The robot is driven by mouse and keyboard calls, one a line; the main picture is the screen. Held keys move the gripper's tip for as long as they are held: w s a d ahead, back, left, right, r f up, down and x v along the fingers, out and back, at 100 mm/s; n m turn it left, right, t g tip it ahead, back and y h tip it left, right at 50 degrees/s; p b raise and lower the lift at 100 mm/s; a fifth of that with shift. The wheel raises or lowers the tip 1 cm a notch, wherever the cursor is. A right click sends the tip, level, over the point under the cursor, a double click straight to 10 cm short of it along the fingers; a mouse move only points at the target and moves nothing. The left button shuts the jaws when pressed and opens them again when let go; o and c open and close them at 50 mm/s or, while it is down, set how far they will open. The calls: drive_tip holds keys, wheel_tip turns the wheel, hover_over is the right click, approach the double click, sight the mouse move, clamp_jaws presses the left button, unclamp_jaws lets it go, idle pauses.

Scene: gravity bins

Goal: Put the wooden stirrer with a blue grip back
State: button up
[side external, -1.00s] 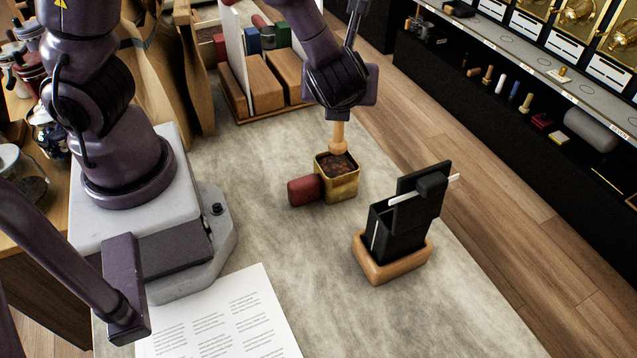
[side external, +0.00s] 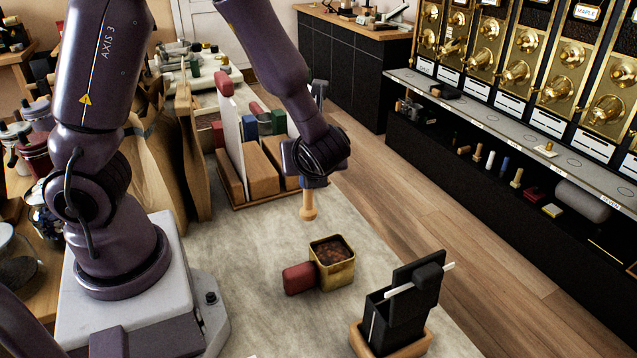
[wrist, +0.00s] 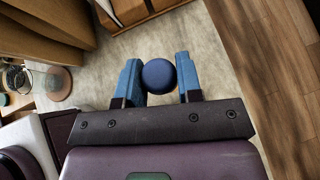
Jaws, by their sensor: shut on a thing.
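My gripper (side external: 314,180) is shut on the wooden stirrer (side external: 308,209), which hangs upright with its pale, wider end down, above the counter. Its round blue grip (wrist: 159,76) shows between the two blue fingers in the wrist view. The stirrer is behind and a little left of a square brass tin (side external: 333,275) with a red handle (side external: 298,278), filled with dark brown bits. The stirrer is clear of the tin. A wooden rack (side external: 262,200) with upright blocks and red, blue and green pieces stands behind and left of it.
A black holder on a wooden base (side external: 392,342), with a white stick across it, stands at the front right. Paper bags (side external: 152,180) stand left of the rack. Brass gravity bins (side external: 560,75) line the right wall. Bare counter lies around the tin.

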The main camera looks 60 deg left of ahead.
drive_tip(key=s+a+f+n+g, duration=0.2)
drive_tip(key=s+a+n+g, duration=0.2)
drive_tip(key=a, duration=0.4)
drive_tip(key=shift+s+f+n+g, duration=0.3)
drive_tip(key=shift+n+g, duration=0.5)
drive_tip(key=shift+n, duration=0.2)
drive_tip(key=shift+f, duration=0.1)
drive_tip(key=shift+f, duration=2.9)
drive_tip(key=shift+w+f, duration=0.1)
drive_tip(key=shift+f, duration=0.45)
drive_tip(key=o, duration=1.1)
